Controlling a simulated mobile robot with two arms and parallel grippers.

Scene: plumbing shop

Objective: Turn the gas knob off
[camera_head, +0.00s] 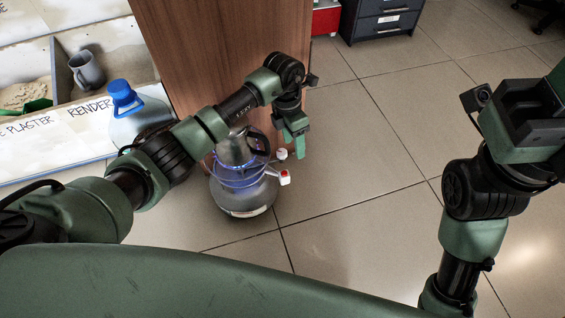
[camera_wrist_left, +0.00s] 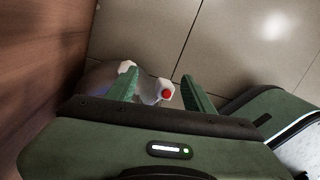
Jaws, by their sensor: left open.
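A rounded grey gas canister (camera_head: 243,199) stands on the floor with a burner on top showing blue flame (camera_head: 238,181). A white knob with a red face (camera_head: 286,177) sticks out on its right side. A second white part (camera_head: 281,154) sits just above it. My left gripper (camera_head: 296,133) points down, open, above and slightly right of the knob in the head view. In the left wrist view the red-faced knob (camera_wrist_left: 165,93) shows between the two green fingers (camera_wrist_left: 160,92), closer to the right one. Contact cannot be told. My right gripper (camera_head: 530,115) is at the right edge, fingers unclear.
A dark metal kettle (camera_head: 234,149) stands on the burner, partly behind my left arm. A wooden panel (camera_head: 200,50) rises close behind. A blue-capped bottle (camera_head: 124,100) and a mug (camera_head: 87,70) are at left. The tiled floor (camera_head: 350,200) to the right is clear.

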